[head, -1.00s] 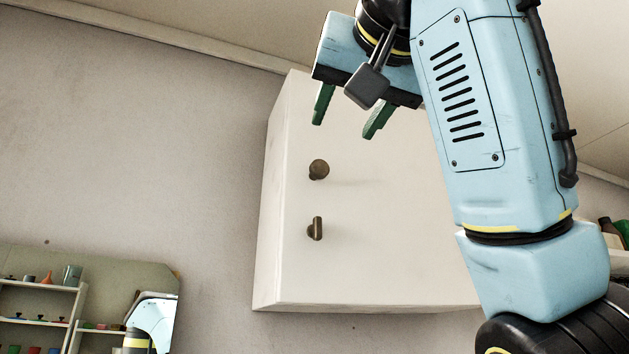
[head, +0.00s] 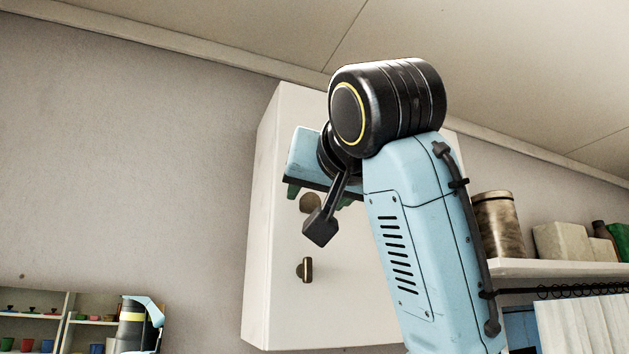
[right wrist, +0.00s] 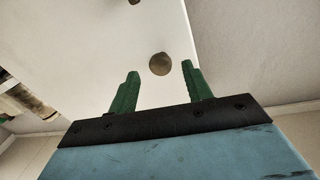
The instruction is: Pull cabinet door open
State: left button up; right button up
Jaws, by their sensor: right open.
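The white cabinet (head: 272,250) hangs on the wall, and its door looks closed. A round brown knob (head: 311,203) sits on the door, with a small brass turn-piece (head: 307,269) below it. My right gripper (head: 318,198) is in front of the door at knob height, partly hidden by its own wrist parts. In the right wrist view my gripper (right wrist: 160,68) is open, its two green fingers apart. The knob (right wrist: 160,63) appears between the fingertips, and nothing is gripped. Contact with the knob cannot be told. My left gripper is not in view.
A shelf (head: 550,267) to the right holds a rusty canister (head: 496,223) and pale blocks (head: 562,241). A light cloth (head: 585,322) hangs below it. Small shelves with coloured cups (head: 35,320) show at lower left. The wall left of the cabinet is bare.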

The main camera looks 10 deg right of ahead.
jog(key=shift+w+p, duration=0.35)
jog(key=shift+w, duration=0.85)
grip_shut()
